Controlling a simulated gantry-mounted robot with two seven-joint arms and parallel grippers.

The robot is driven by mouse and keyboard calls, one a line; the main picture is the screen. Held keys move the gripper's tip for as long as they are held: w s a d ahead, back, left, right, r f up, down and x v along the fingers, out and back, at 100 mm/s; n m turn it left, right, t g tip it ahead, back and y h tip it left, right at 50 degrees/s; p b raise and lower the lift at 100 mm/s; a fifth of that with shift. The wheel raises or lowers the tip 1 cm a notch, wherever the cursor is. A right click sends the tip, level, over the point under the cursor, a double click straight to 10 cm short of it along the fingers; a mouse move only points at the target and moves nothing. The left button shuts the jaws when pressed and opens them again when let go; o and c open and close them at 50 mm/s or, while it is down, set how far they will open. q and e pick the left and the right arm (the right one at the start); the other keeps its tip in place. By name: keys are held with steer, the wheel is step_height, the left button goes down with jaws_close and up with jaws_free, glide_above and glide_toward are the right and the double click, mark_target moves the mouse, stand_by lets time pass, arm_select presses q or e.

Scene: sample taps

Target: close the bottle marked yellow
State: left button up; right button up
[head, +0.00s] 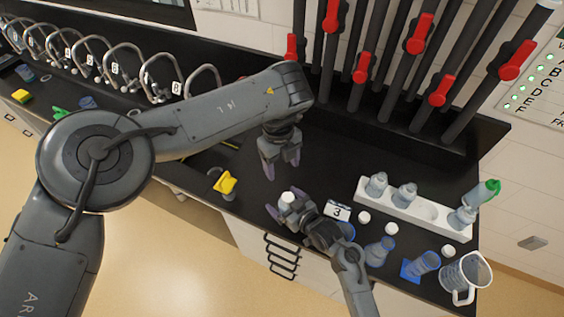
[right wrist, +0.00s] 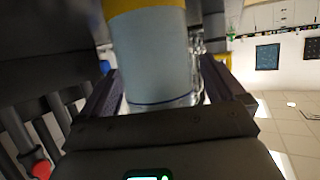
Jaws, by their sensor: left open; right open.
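In the right wrist view, a pale blue-grey bottle (right wrist: 155,60) with a yellow band along its upper part stands between the fingers of my right gripper (right wrist: 170,95). The fingers are open on both sides of it. In the head view, my right gripper (head: 287,203) is low over the counter, with a small white top (head: 287,197) showing between its fingers. I cannot tell whether that top is a cap. My left gripper (head: 280,163) is open and empty, pointing down behind and above the right one. Loose white caps (head: 364,216) (head: 391,228) (head: 449,250) lie on the counter.
A white rack (head: 425,208) holds several bottles. A card marked 3 (head: 338,211), blue-based vessels (head: 420,264) and a clear jug (head: 465,279) stand at right. A yellow object (head: 226,182) sits at the counter's front edge. Dark pipes with red handles (head: 440,88) rise behind.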

steer(key=v, duration=1)
steer(key=shift+s+p, duration=0.2)
steer(key=shift+p, duration=0.1)
steer(key=shift+d+r, duration=0.1)
steer(key=shift+r, duration=0.05)
